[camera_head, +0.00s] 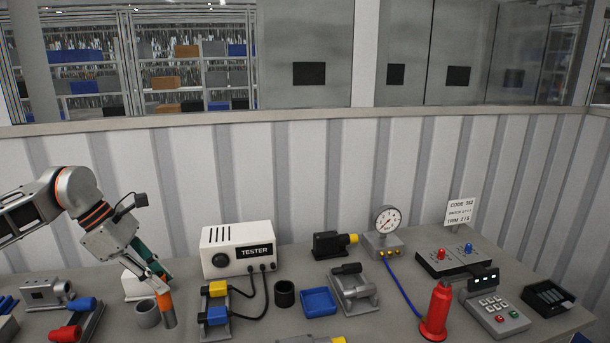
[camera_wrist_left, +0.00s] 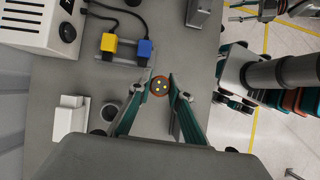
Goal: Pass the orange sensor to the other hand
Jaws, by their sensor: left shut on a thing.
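The orange sensor (camera_head: 166,306) is a short cylinder with an orange upper part and a grey lower end. My left gripper (camera_head: 160,285) is shut on its top and holds it nearly upright, slightly tilted, near the table's front left. In the left wrist view the sensor's round end (camera_wrist_left: 160,85) with small yellow dots shows between the fingertips of the left gripper (camera_wrist_left: 160,91). What looks like part of my right gripper (camera_wrist_left: 238,10) shows at the top right of the wrist view, apart from the sensor; its opening is unclear. It is not in the head view.
A grey ring-shaped cup (camera_head: 147,314) stands just left of the sensor. To its right are a stand with yellow and blue plugs (camera_head: 216,302), the white tester (camera_head: 237,248), a black cup (camera_head: 284,293) and a blue tray (camera_head: 318,302). A red bottle (camera_head: 436,312) stands farther right.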

